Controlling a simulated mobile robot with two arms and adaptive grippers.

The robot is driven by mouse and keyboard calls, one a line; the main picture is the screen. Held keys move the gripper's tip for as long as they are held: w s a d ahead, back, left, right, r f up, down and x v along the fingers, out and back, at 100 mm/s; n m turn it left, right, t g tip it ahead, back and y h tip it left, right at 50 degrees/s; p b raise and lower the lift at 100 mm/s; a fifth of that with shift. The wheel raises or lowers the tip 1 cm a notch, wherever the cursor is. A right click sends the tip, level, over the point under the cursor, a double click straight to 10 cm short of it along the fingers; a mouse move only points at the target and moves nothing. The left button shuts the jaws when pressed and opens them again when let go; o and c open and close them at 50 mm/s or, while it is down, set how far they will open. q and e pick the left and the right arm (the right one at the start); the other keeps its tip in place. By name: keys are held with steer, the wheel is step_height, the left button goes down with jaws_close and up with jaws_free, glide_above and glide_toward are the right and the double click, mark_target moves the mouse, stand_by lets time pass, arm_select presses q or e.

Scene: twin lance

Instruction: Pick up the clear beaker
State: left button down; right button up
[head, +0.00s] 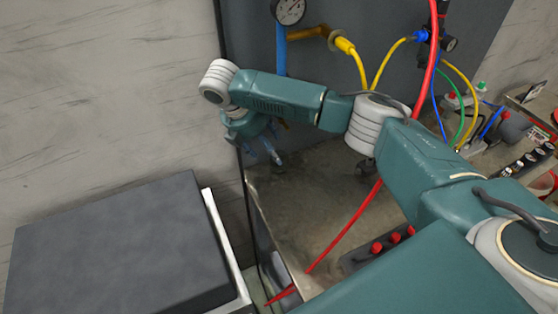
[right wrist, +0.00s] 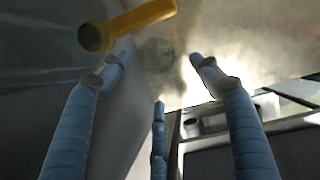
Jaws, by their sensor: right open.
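My right gripper (head: 264,154) hangs from the teal arm over the left end of the metal bench top. It is open, and its blue ribbed fingers are spread in the right wrist view (right wrist: 160,62). No clear beaker can be made out for sure. A faint round outline (right wrist: 156,54) lies beyond the fingertips in the right wrist view, apart from them; I cannot tell whether it is the beaker or a mark on the surface. In the head view, the arm and fingers hide part of the bench. My left gripper is not in view.
The metal bench top (head: 305,205) is mostly clear, crossed by a red hose (head: 345,226). A yellow pipe (right wrist: 145,20) is close to the fingers. A grey wall panel with a gauge (head: 289,10) stands behind. A dark box (head: 115,245) is at lower left; fittings crowd the right.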

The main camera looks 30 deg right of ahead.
steer(key=p+x, duration=0.1)
steer(key=x, duration=0.2)
steer(key=d+p+x, duration=0.1)
steer(key=x, duration=0.1)
steer(key=shift+d+f, duration=0.15)
steer(key=shift+f, duration=0.25)
steer(key=shift+w+f, duration=0.1)
steer(key=shift+c, duration=0.8)
steer(key=c, duration=0.9)
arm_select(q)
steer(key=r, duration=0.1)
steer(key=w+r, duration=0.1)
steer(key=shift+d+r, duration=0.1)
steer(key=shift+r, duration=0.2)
arm_select(e)
steer(key=shift+c, duration=0.5)
